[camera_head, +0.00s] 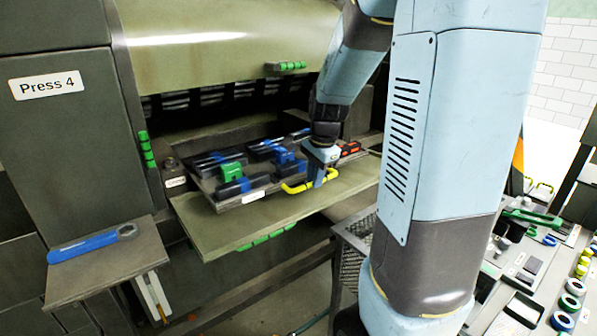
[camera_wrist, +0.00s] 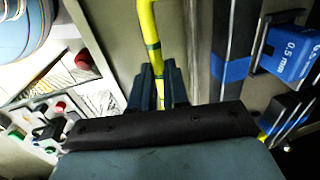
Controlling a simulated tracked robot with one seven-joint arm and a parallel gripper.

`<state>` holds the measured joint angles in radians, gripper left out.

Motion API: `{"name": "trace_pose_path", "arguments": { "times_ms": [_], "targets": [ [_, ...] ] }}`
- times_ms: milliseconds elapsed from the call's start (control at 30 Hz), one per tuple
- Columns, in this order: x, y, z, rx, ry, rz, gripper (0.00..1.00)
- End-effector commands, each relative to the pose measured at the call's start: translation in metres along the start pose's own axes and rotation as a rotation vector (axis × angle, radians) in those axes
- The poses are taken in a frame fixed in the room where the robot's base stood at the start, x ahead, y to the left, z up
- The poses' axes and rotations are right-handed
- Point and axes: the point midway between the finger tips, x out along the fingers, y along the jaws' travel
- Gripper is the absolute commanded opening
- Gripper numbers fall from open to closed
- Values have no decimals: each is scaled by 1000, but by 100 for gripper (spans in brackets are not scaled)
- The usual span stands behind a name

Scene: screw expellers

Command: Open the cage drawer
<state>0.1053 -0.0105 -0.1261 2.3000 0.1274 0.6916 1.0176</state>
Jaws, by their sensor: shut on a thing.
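The cage drawer (camera_head: 205,187) is a dark tray on Press 4 (camera_head: 46,85). It holds dark bars with blue bands, and blue and green blocks. It appears to stand partly out of the opening, above the olive fold-down flap (camera_head: 245,225). Its yellow handle (camera_head: 292,188) is at the front edge. My gripper (camera_head: 318,178) reaches down at the handle. In the wrist view, the fingers (camera_wrist: 160,88) are shut around the yellow handle bar (camera_wrist: 148,28). A block marked 0.5 mm (camera_wrist: 290,50) is at right there. The far end of the drawer is hidden in shadow.
The raised olive cover (camera_head: 225,45) hangs above the opening. A side shelf (camera_head: 110,265) with a blue wrench (camera_head: 93,243) stands at front left. A mesh basket (camera_head: 350,255) is below right of the flap. A tool bench (camera_head: 530,265) is at right.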

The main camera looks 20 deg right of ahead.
Motion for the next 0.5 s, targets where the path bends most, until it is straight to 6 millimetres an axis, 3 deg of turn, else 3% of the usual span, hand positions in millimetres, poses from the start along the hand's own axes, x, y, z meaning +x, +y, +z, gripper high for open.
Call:
{"name": "trace_pose_path", "arguments": {
  "times_ms": [400,433,500],
  "targets": [
    [-3,4,-4,4,5,-8,0],
    [-3,4,-4,4,5,-8,16],
    [-3,4,-4,4,4,-7,22]
  ]
}}
